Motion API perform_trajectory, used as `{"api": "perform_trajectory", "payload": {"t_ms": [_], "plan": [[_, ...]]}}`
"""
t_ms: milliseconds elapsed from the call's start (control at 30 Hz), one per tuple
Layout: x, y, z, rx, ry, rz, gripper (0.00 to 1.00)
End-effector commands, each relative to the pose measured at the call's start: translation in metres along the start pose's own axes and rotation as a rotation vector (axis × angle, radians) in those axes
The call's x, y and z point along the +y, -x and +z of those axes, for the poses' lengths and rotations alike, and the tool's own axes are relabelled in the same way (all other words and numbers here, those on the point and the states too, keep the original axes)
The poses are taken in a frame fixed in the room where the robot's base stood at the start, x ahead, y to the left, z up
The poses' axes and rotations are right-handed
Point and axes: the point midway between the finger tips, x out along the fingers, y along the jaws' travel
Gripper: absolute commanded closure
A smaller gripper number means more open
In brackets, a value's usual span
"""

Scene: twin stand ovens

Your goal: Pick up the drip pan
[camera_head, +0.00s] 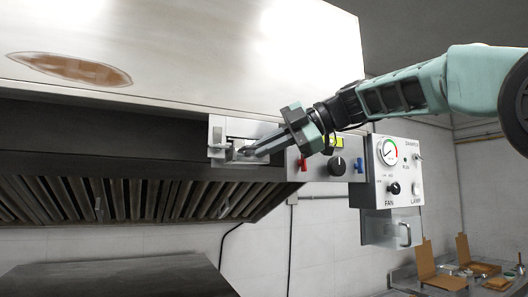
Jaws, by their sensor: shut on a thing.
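My gripper (240,151) reaches in from the right and is shut at a small silver metal piece (217,131) on the hood's front edge. This piece looks like the drip pan or its holder; the fingers hide part of it, and I cannot tell whether it is free of the hood. Another grey metal box with a bar handle (383,228) hangs below the control box at the right, apart from my gripper.
The steel hood (190,45) with slanted filters (120,199) fills the left. A control panel with a black knob (337,166) and a control box with a gauge (397,170) are close to my gripper. A dark surface (110,277) lies below. Open cardboard boxes (440,270) stand at lower right.

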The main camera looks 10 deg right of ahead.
Motion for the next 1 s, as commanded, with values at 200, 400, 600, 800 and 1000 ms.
{"api": "perform_trajectory", "payload": {"t_ms": [200,400,600,800,1000], "plan": [[-0.021,0.014,-0.015,0.0,0.003,0.004,1.0],[-0.04,0.032,-0.035,0.002,0.004,0.005,1.0],[-0.062,0.053,-0.058,0.001,0.005,0.005,1.0],[-0.09,0.079,-0.085,0.001,0.006,0.006,1.0],[-0.127,0.114,-0.123,0.001,0.007,0.007,1.0]]}}
